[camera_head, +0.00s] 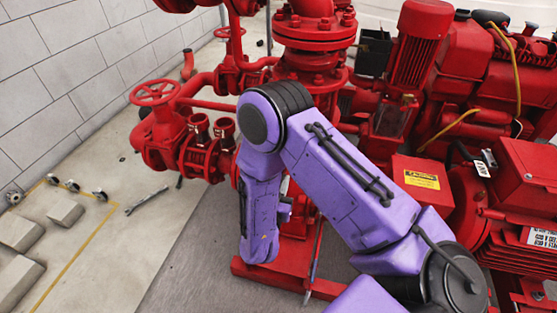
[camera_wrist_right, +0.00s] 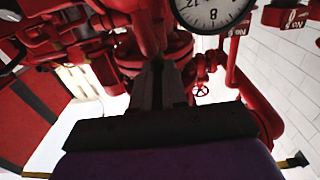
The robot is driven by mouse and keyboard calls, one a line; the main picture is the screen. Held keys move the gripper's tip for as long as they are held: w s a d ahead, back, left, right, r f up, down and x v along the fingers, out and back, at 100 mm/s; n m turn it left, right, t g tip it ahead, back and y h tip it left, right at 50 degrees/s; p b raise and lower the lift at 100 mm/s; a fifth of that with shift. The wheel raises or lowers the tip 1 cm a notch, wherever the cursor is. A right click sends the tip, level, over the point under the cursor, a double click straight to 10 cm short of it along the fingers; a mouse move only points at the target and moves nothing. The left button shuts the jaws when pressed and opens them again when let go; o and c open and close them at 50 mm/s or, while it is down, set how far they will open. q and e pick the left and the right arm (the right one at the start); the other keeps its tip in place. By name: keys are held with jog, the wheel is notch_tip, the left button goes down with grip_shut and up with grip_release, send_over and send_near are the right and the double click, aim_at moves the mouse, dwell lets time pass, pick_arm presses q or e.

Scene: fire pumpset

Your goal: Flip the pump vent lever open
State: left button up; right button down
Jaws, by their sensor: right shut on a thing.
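My right gripper (camera_wrist_right: 158,72) shows from behind in the wrist view. Its dark fingers are close together and reach in among red pump pipework. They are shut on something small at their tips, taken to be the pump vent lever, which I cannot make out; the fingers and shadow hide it. In the head view my purple right arm bends down in front of the red pump, and its forearm covers most of the hand. My left gripper is not in view.
A pressure gauge (camera_wrist_right: 212,10) is close to the fingers. A red valve handwheel (camera_head: 155,92) and pipes stand left of my arm; the red motor (camera_head: 418,50) and a box with a yellow label (camera_head: 421,180) are right.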

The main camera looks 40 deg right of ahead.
jog(key=shift+w+d+r, duration=0.1)
jog(key=shift+w+r, duration=0.05)
jog(key=shift+r, duration=0.05)
jog(key=c, duration=1.2)
grip_release()
jog(key=shift+o, duration=0.2)
jog(key=shift+f, duration=0.1)
jog(key=shift+a, duration=0.2)
jog(key=p+v, duration=0.1)
jog(key=v, duration=0.9)
